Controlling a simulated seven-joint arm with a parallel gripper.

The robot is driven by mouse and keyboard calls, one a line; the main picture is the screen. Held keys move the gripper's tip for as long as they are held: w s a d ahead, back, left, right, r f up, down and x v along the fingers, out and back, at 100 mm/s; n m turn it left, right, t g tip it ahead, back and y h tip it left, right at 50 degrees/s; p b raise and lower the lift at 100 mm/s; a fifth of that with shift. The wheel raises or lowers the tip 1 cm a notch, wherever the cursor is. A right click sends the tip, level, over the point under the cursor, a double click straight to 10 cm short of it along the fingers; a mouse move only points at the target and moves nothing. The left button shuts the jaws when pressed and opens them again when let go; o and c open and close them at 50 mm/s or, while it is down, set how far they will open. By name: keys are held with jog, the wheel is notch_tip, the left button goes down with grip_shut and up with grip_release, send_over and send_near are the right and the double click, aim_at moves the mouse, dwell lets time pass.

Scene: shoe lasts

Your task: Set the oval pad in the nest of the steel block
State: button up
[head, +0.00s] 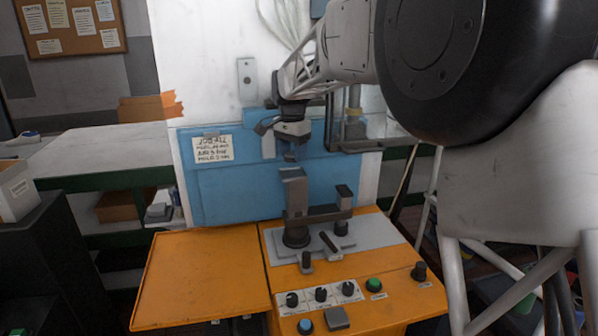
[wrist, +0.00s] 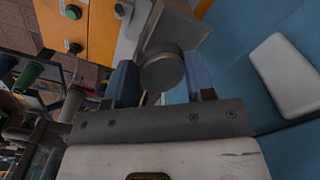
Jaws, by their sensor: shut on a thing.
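My gripper (head: 291,155) hangs just above the steel block in the head view. In the wrist view my gripper (wrist: 162,80) has its blue fingers shut on the oval pad (wrist: 162,71), a dark grey piece with a rounded face. The steel block (head: 294,187) is a grey upright piece on the machine; in the wrist view the block (wrist: 180,30) shows just beyond the pad. The pad appears apart from the block in the head view, though the wrist view cannot settle the gap. The nest cannot be made out.
An orange machine (head: 400,300) carries a panel of knobs and buttons, with an orange flat surface (head: 205,275) to its left. A dark post (head: 343,200) stands right of the block. A blue panel (head: 235,190) with a paper note (head: 212,149) is close behind.

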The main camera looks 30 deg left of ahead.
aim_at(291, 175)
jog(key=shift+w+a+r, duration=0.7)
jog(key=shift+a+r, duration=0.1)
jog(key=shift+r, duration=0.15)
jog(key=shift+f, duration=1.45)
jog(key=shift+f, duration=0.3)
jog(key=shift+f, duration=1.7)
jog(key=shift+f, duration=0.25)
jog(key=o, duration=1)
jog(key=shift+o, duration=0.2)
jog(key=shift+r, duration=0.1)
jog(key=shift+r, duration=3.8)
